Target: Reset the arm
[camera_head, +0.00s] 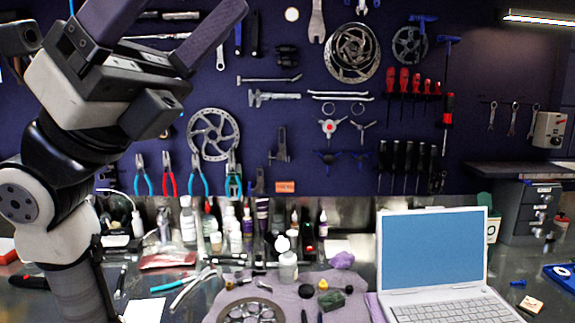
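My gripper (168,22) is raised at the upper left, in front of the tool wall. Its two dark fingers point up and are spread apart, with the wall and some tools visible between them. Nothing is held between them. My white and black arm rises along the left edge and hides part of the wall and bench behind it. The gripper is well above the bench top and appears clear of everything on it.
An open laptop (432,250) stands at the right of the metal bench. A purple cloth (340,283) holds a chainring (250,311) and small parts. Bottles (188,222) line the back. Pliers, red screwdrivers (404,80) and brake discs (213,134) hang on the wall. Grey drawers (512,205) stand far right.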

